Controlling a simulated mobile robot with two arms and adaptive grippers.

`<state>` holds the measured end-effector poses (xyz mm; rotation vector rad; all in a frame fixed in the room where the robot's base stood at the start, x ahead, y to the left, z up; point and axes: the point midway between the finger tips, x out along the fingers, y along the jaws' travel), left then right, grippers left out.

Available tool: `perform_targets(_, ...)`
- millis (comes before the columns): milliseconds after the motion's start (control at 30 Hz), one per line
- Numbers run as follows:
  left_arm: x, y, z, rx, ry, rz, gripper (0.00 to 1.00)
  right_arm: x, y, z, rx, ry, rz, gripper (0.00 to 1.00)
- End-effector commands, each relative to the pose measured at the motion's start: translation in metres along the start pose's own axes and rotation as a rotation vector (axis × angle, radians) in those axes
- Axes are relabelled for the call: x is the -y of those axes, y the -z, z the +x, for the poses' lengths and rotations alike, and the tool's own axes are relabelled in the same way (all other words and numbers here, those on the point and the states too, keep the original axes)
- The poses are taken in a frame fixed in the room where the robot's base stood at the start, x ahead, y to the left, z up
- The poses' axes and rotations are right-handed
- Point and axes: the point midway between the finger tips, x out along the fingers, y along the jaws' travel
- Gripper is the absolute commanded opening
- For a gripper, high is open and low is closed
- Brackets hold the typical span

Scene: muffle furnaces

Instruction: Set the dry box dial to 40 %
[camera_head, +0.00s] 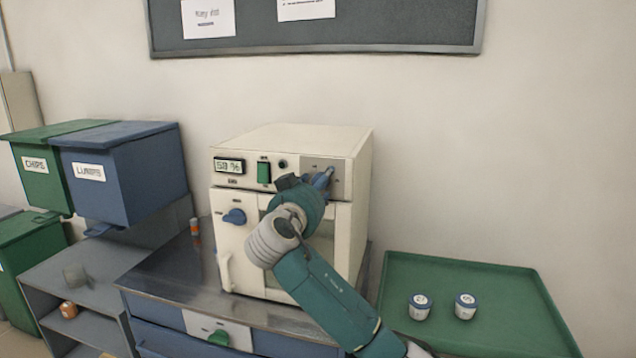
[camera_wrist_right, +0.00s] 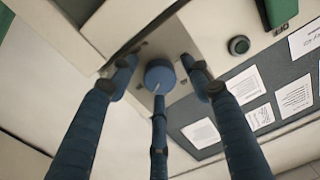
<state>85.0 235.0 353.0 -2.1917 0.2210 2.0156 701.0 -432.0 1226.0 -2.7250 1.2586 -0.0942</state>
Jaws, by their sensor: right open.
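The dry box (camera_head: 290,140) is a cream cabinet on the metal bench. Its display (camera_head: 229,166) seems to read 50 %, though the digits are blurred. My right gripper (camera_head: 322,180) is at the grey panel at the upper right of the box's front, and it mostly hides the dial there in the head view. In the right wrist view, the round blue dial (camera_wrist_right: 160,76), with a pale pointer line, sits between the spread fingers of my right gripper (camera_wrist_right: 159,90). The fingers are open around it, with no clear contact. My left gripper is out of view.
A green switch (camera_head: 264,172) and a small dark button sit left of the gripper. A blue knob (camera_head: 234,216) is on the door. A green tray (camera_head: 480,280) with two small jars is at the right; blue and green bins stand at the left.

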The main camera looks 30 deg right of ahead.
Motion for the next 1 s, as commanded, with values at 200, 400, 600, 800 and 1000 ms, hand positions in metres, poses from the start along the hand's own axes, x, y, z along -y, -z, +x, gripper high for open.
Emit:
perform_targets(200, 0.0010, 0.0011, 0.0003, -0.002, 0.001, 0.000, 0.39, 0.0002, 0.0000, -0.0004, 0.000, 0.001, 0.000, 0.37)
perform_targets(400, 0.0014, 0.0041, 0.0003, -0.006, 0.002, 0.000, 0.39, 0.0002, 0.0002, -0.0005, -0.001, 0.001, 0.000, 0.05)
perform_targets(600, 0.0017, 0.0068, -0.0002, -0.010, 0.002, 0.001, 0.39, 0.0003, 0.0004, -0.0006, -0.001, 0.001, -0.014, 0.04)
perform_targets(800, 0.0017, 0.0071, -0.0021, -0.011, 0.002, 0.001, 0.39, 0.0011, 0.0007, -0.0009, -0.001, 0.002, -0.083, 0.04)
perform_targets(1000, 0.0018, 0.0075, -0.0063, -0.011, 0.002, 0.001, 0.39, 0.0010, 0.0008, -0.0008, 0.000, 0.002, -0.226, 0.04)
